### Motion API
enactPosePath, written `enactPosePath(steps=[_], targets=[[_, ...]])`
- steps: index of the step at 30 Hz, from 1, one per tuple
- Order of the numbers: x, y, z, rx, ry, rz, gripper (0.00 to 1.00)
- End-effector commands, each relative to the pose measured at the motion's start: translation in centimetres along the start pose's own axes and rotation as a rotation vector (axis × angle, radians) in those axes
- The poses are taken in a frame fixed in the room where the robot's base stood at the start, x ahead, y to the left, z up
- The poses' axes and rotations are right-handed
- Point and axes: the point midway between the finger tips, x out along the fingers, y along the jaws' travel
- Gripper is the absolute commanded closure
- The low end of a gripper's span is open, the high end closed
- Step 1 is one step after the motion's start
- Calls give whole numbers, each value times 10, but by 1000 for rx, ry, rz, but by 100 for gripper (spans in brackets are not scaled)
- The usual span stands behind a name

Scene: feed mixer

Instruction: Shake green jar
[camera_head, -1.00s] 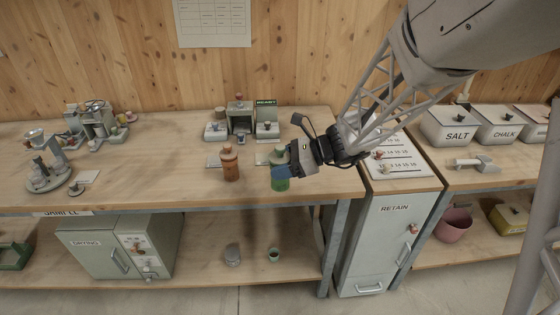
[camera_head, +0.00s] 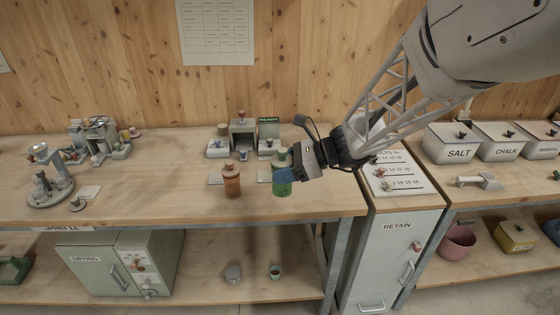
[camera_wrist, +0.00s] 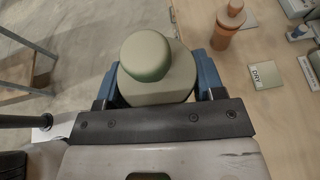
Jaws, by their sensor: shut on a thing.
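The green jar (camera_head: 281,174) is near the front edge of the bench, upright or nearly so. My gripper (camera_head: 284,176) is shut on it from the right, with blue fingers around its side. In the wrist view the jar's pale rounded lid and shoulder (camera_wrist: 152,62) sit between the two blue fingers (camera_wrist: 155,82). I cannot tell whether the jar's base touches the bench.
An orange-brown jar (camera_head: 231,179) stands just left of the green jar. Behind is a small device with a green-lit sign (camera_head: 243,137). Flat pads lie near the jars, one marked DRY (camera_wrist: 265,75). The RETAIN cabinet (camera_head: 385,245) stands to the right.

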Motion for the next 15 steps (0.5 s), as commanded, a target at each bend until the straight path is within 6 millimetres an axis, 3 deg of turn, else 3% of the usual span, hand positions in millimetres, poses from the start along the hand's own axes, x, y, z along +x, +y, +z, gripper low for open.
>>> enactPosePath(steps=[8,15], targets=[[1,0,-3,1,0,0,59],[9,0,-21,2,0,0,59]])
